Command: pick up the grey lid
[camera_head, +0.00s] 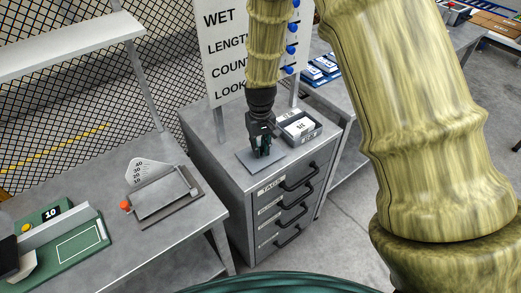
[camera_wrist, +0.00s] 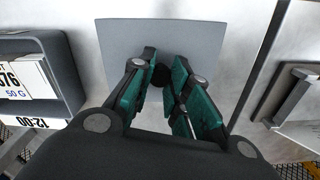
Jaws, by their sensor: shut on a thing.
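The grey lid (camera_head: 248,160) is a flat, square plate at the top of the grey drawer cabinet. In the wrist view the lid (camera_wrist: 215,45) fills the upper middle, with a small dark round knob (camera_wrist: 160,75) on it. My gripper (camera_head: 264,151) comes down from above over the lid. In the wrist view the green-padded fingers of my gripper (camera_wrist: 161,82) are closed around the knob. The fingers hide part of the knob and the lid's near side. I cannot tell whether the lid touches the cabinet top.
A grey tray (camera_head: 318,128) with white labelled packets stands beside the lid on the cabinet (camera_head: 215,140). A sign board (camera_head: 228,60) with blue knobs stands behind. At left a bench (camera_head: 185,235) holds a scale-like device (camera_head: 165,197) and a green board (camera_head: 85,240).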

